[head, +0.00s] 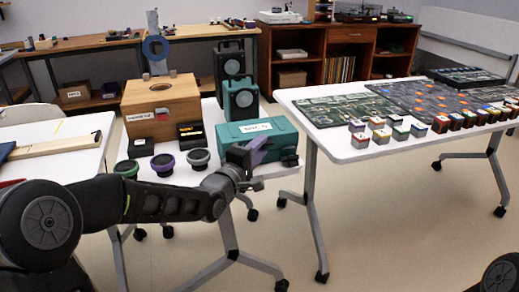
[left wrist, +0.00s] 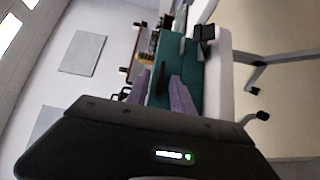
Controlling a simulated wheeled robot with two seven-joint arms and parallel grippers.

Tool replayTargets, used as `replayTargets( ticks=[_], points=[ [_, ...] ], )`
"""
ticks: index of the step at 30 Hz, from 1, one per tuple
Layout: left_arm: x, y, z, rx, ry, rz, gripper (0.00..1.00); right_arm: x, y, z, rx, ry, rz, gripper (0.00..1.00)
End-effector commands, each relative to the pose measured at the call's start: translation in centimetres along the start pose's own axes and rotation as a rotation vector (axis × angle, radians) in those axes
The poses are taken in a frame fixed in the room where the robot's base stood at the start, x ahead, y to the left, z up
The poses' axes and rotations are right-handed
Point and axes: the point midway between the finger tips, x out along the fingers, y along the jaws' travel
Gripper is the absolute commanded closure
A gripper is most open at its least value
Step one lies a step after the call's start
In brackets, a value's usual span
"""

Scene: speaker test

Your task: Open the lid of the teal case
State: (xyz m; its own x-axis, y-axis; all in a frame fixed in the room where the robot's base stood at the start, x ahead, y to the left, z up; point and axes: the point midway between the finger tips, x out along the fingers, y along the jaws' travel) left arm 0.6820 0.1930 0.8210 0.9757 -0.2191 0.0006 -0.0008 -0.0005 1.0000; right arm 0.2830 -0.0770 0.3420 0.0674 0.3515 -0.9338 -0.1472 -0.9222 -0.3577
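The teal case (head: 282,133) sits at the right end of the white table in the head view, with a white label on it. Its lid looks shut. My left gripper (head: 258,150) is at the case's front side, its purple fingers close to it. In the left wrist view the fingers (left wrist: 163,92) stand apart, with the teal case (left wrist: 190,72) just beyond them. I cannot tell whether they touch it. The gripper hides part of the case's front. My right gripper is not in view.
Speaker drivers (head: 162,164) line the table's front edge left of the case. A wooden speaker box (head: 160,100) and dark teal speakers (head: 242,98) stand behind. A second white table (head: 345,148) with circuit boards and small blocks is to the right, across a narrow gap.

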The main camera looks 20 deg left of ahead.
Motion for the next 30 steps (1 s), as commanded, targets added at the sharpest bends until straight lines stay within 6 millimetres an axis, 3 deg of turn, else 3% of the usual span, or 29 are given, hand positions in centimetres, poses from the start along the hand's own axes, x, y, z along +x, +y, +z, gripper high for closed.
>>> replayTargets(
  ticks=[6, 16, 30],
  points=[
    [0.0, 0.0, 0.02, 0.0, 0.0, 0.0, 0.73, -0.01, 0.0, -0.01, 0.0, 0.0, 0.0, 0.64],
    [-0.02, -0.01, 0.01, -0.001, 0.0, -0.001, 1.0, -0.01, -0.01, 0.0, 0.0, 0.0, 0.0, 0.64],
    [-0.03, -0.04, 0.01, -0.001, 0.0, -0.001, 1.0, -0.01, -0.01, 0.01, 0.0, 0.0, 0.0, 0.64]
  ],
)
